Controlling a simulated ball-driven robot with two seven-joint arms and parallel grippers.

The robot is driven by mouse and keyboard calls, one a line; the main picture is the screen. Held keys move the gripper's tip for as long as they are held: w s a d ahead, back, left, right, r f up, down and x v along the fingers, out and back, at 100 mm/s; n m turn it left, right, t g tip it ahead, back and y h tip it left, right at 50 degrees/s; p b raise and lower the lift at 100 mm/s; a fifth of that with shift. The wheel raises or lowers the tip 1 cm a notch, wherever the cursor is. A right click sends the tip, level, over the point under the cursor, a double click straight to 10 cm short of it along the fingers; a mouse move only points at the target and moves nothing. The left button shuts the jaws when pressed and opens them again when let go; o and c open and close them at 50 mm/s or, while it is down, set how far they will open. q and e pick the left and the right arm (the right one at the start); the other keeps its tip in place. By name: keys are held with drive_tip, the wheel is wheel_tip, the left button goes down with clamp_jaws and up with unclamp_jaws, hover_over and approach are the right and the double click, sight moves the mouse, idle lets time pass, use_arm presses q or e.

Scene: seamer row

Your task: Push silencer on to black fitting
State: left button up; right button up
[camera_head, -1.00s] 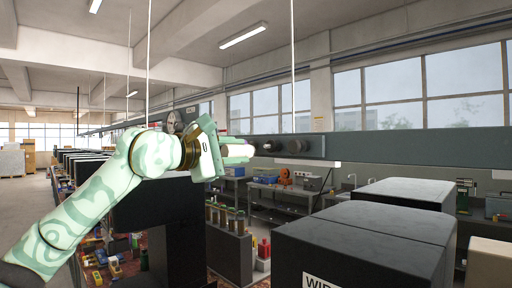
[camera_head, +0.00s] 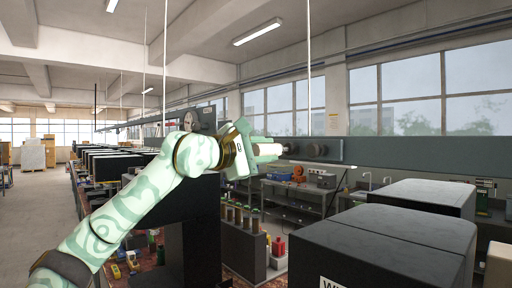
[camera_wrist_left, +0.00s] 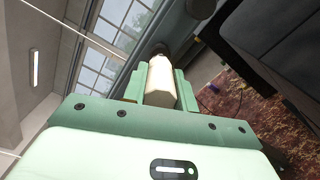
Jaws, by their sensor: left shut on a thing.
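My left gripper (camera_head: 268,149) is shut on the silencer, a pale cream cylinder (camera_wrist_left: 160,82) that lies between the green fingers in the left wrist view. In the head view the fingers mostly hide the silencer. The black fitting (camera_head: 290,149) sticks out sideways from the grey rail, just right of the fingertips. It also shows at the silencer's far end in the left wrist view (camera_wrist_left: 160,48). The two look lined up; I cannot tell whether they touch or how far one sits on the other. My right gripper is not in view.
The grey rail (camera_head: 420,152) runs right at gripper height, with a round dark part (camera_head: 317,150) on it. Large black housings (camera_head: 385,250) stand at the lower right. A row of black machines (camera_head: 110,160) stands at the left. Benches (camera_head: 300,200) are behind.

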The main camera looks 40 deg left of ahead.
use_arm(q)
drive_tip(key=shift+w+d, duration=0.1)
drive_tip(key=shift+w, duration=0.7)
drive_tip(key=shift+r+p, duration=0.1)
drive_tip(key=shift+p, duration=0.5)
idle(1.2)
drive_tip(key=shift+w, duration=0.35)
idle(0.4)
drive_tip(key=o, duration=1)
drive_tip(key=shift+d, duration=0.1)
drive_tip(key=shift+s, duration=0.1)
